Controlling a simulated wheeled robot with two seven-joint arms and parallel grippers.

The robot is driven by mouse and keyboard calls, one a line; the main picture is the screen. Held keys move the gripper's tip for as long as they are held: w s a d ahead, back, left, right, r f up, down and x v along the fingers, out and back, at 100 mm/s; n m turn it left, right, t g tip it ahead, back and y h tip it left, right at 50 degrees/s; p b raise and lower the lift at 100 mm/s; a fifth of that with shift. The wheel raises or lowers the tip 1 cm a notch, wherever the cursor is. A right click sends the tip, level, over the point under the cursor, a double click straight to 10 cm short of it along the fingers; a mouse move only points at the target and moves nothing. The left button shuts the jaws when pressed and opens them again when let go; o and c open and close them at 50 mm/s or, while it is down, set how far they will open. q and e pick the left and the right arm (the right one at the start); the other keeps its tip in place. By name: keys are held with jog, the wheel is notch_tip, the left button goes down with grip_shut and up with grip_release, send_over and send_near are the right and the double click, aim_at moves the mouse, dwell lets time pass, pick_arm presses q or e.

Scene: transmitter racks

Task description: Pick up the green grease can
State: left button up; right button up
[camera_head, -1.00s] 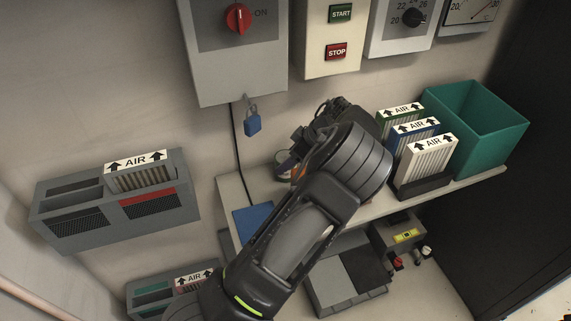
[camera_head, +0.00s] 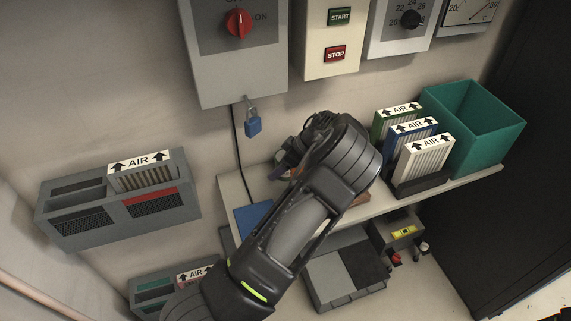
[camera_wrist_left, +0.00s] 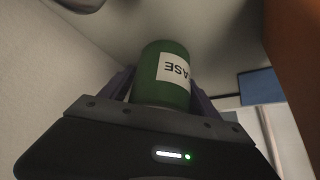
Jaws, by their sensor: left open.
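The green grease can (camera_wrist_left: 173,62) shows in the left wrist view, with a white label on which "ASE" can be read. It stands between the two fingers of my left gripper (camera_wrist_left: 163,85), one finger on each side. The jaws are open around the can; whether a finger touches it I cannot tell. In the head view my left gripper (camera_head: 284,163) is over the left part of the shelf, and my wrist hides most of it and the can. My right gripper is not in view.
Air filters (camera_head: 418,158) stand in a rack on the shelf (camera_head: 380,207), beside a teal bin (camera_head: 490,140). A blue padlock (camera_head: 253,126) hangs above the shelf near my gripper. A blue flat item (camera_head: 250,216) lies at the shelf's left end.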

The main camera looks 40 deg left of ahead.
pick_arm(q)
jog(key=shift+c, duration=0.2)
jog(key=c, duration=1.5)
jog(key=shift+o, duration=0.2)
jog(key=shift+a+r, duration=0.1)
jog(key=shift+r, duration=0.05)
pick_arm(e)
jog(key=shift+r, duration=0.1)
